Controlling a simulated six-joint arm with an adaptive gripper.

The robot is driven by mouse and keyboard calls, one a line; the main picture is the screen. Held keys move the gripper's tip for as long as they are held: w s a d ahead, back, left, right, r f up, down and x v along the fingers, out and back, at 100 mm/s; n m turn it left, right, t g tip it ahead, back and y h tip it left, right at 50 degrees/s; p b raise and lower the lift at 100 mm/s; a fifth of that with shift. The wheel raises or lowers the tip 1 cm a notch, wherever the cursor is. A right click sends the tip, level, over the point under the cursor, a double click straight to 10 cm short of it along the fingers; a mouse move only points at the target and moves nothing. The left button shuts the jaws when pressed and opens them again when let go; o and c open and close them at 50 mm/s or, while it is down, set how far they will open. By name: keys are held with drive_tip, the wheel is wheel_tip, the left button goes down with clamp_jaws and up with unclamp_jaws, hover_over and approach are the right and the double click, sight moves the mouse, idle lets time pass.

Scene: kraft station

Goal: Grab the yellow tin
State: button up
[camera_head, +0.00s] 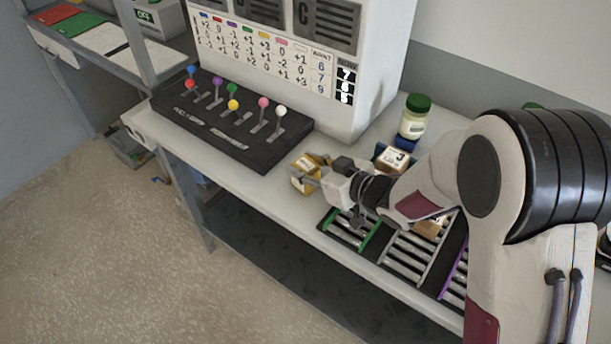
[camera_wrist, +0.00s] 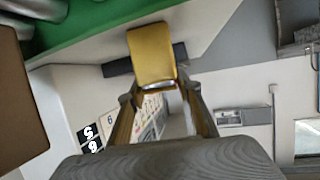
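In the wrist view the tin (camera_wrist: 152,56) is at the upper middle, just beyond the fingertips of my gripper (camera_wrist: 160,92). The two fingers are spread apart, with a gap between them and no object clearly held. I cannot tell whether a finger touches the tin.
The lever console (camera_head: 232,120) with coloured knobs stands left of the tin. A cardboard box marked 3 (camera_head: 394,159) and a green-lidded jar (camera_head: 412,122) stand behind my arm. Roller racks (camera_head: 405,256) lie along the front edge. A brown surface (camera_wrist: 20,105) fills the wrist view's left.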

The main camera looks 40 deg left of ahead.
drive_tip(key=shift+c, duration=1.3)
drive_tip(key=shift+r, duration=0.1)
drive_tip(key=shift+r, duration=4.95)
